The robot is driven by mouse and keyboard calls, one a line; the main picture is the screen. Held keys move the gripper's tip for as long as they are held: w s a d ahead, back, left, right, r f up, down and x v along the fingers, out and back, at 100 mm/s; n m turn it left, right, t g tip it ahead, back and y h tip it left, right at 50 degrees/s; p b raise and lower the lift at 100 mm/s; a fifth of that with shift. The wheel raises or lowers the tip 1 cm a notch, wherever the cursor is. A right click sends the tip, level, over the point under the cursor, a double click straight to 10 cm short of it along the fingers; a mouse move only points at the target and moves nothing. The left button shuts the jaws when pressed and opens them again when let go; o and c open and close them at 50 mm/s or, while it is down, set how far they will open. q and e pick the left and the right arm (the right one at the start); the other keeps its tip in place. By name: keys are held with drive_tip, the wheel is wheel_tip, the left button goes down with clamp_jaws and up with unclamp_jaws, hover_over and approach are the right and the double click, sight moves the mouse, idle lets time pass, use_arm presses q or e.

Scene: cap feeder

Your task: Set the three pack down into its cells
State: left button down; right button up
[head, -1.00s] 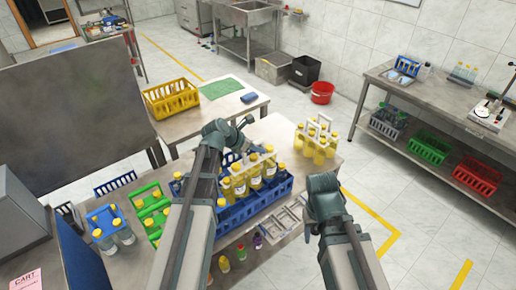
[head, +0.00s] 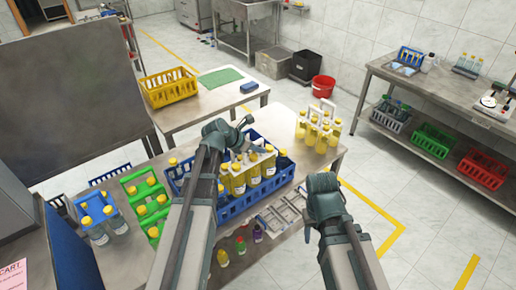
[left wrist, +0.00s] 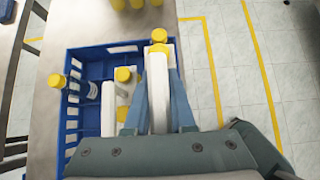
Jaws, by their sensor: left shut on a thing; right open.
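The three pack (head: 253,173), bottles of yellow liquid with yellow caps and white labels in a white carrier, is at the blue crate (head: 237,208). Its lower part is hidden behind the crate's near wall, so I cannot tell whether it touches the floor. My left gripper (head: 241,150) is shut on the pack's white handle; the left wrist view shows the fingers (left wrist: 158,110) on both sides of it. In that view the blue crate (left wrist: 72,128) lies below. Dark-liquid bottles (head: 284,161) stand at its right end. My right gripper (head: 323,186) is open and empty, right of the crate.
Another white carrier of yellow bottles (head: 319,128) stands behind right on the table. Green (head: 127,181) and blue (head: 83,208) carriers stand left. A grey metal tray (head: 284,214) lies in front right. A yellow crate (head: 169,89) is on the back table.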

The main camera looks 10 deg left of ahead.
sight(257, 158)
use_arm(q)
drive_tip(key=shift+f+b, duration=2.3)
drive_tip(key=shift+f, duration=0.3)
drive_tip(key=shift+f+b, duration=0.55)
drive_tip(key=c, duration=0.7)
unclamp_jaws()
drive_tip(key=p+v, duration=0.8)
drive_tip(key=v, duration=0.4)
drive_tip(key=shift+d+r+p, duration=0.1)
drive_tip(key=shift+r+p, duration=0.05)
drive_tip(key=shift+p, duration=0.25)
drive_tip(key=shift+p+v, duration=0.5)
drive_tip(key=shift+v, duration=0.4)
drive_tip(key=shift+s, duration=0.1)
